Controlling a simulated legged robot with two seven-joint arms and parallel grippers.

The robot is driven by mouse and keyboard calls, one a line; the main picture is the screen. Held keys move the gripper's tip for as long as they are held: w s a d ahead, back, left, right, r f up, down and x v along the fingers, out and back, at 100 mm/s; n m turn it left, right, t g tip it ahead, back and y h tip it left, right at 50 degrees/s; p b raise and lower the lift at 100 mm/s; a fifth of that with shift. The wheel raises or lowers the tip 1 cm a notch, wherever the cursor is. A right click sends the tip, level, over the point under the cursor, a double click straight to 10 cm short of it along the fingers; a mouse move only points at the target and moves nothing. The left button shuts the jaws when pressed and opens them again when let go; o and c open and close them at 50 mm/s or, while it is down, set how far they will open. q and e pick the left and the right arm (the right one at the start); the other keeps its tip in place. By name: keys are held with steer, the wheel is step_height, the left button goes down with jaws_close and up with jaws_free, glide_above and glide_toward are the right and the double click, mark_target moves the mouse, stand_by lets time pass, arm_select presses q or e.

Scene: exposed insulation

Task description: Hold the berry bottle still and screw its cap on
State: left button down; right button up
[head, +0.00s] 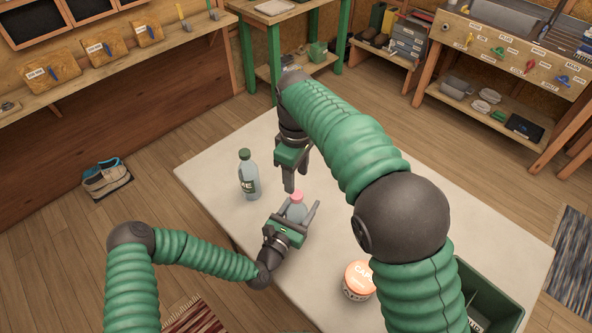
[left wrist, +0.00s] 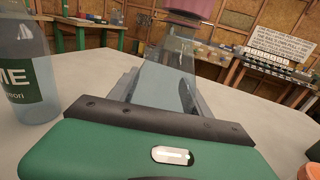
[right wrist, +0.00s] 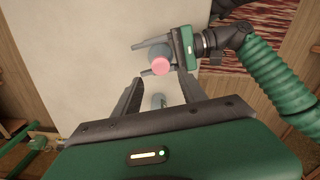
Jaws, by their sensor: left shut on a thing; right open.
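The berry bottle (head: 295,210) stands upright on the pale table with a pink cap (head: 297,196) at its top. I cannot tell how tightly the cap sits. My left gripper (head: 302,213) is shut around the bottle's body. The left wrist view shows the clear bottle (left wrist: 165,75) between the fingers and the pink cap (left wrist: 190,9) at the top edge. My right gripper (head: 292,180) is open, pointing down above the table, behind the bottle and apart from the cap. In the right wrist view the cap (right wrist: 160,65) lies beyond the open fingertips.
A bottle with a dark green cap (head: 248,175) stands to the left on the table, close to my right gripper. An orange-lidded jar (head: 359,278) stands nearer the front. A green bin (head: 492,290) is at the right. The table's back right is clear.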

mark_target(296, 193)
steer(key=n, duration=0.6)
steer(key=shift+r, duration=0.3)
steer(key=n, duration=0.3)
steer(key=shift+r+n, duration=0.15)
steer(key=shift+n, duration=0.15)
steer(key=n, duration=0.5)
steer(key=shift+r, duration=0.2)
steer(key=shift+f, duration=0.1)
step_height(296, 193, down, 8)
steer(key=shift+r, duration=0.1)
jaws_close()
